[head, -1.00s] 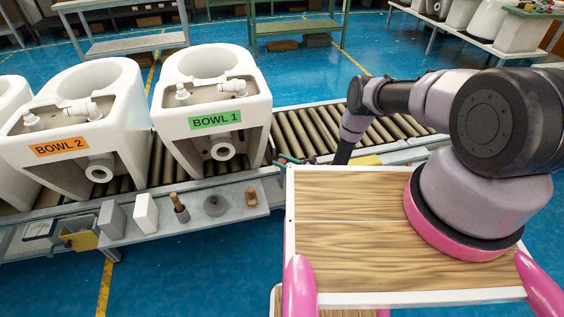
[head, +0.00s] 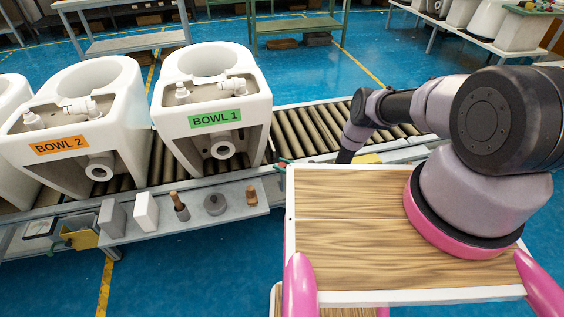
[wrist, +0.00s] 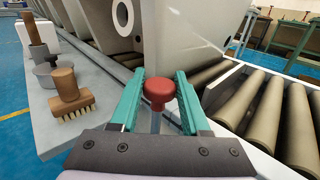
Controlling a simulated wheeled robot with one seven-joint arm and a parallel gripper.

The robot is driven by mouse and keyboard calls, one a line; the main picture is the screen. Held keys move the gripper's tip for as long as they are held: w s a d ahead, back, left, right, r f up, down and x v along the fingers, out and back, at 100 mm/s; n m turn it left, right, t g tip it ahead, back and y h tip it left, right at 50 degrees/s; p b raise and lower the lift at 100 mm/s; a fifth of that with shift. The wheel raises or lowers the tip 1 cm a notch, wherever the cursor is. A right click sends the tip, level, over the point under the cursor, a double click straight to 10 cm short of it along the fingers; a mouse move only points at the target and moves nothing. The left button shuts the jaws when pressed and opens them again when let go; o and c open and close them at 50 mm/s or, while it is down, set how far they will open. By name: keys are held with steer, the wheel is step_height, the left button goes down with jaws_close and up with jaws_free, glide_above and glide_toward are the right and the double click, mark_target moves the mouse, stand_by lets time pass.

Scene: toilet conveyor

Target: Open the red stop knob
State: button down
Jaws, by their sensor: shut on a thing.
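The red stop knob (wrist: 159,91) is a round red cap on a thin stem, in the middle of the wrist view. My gripper (wrist: 160,88) has two teal fingers, one on each side of the knob, and it is shut on it. The stem runs down between the fingers. In the head view, my wooden-topped body hides most of the gripper, and only a bit of green shows beside the conveyor edge. I cannot make out the knob clearly there.
The roller conveyor (wrist: 262,110) runs beside the knob and carries the white toilet BOWL 1 (head: 215,75), with BOWL 2 (head: 80,90) to its left.

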steer(key=shift+f, duration=0.1)
steer(key=shift+c, duration=1.9)
jaws_free()
steer(key=v, duration=1.1)
